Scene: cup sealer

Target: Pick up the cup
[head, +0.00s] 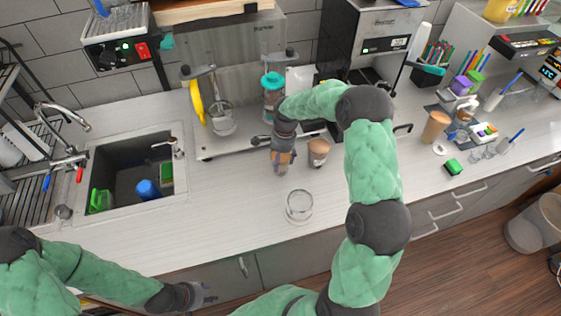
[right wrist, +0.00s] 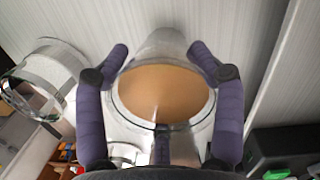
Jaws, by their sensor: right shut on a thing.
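A clear cup of tan drink (right wrist: 160,92) is between the two fingers of my right gripper (right wrist: 157,60) in the right wrist view. In the head view my right gripper (head: 284,155) points down around this cup (head: 284,168) near the middle of the counter. The gripper is shut on it; whether the cup touches the counter I cannot tell. A second brown cup (head: 318,152) stands just to the right. My left gripper (head: 203,294) is low in front of the counter, away from the cups; its jaw opening is unclear.
An empty clear glass (head: 299,206) stands near the counter's front edge; a clear glass also shows in the right wrist view (right wrist: 38,85). The sink (head: 128,170) is left. A machine with levers (head: 221,120) stands behind. Counter left of the gripper is free.

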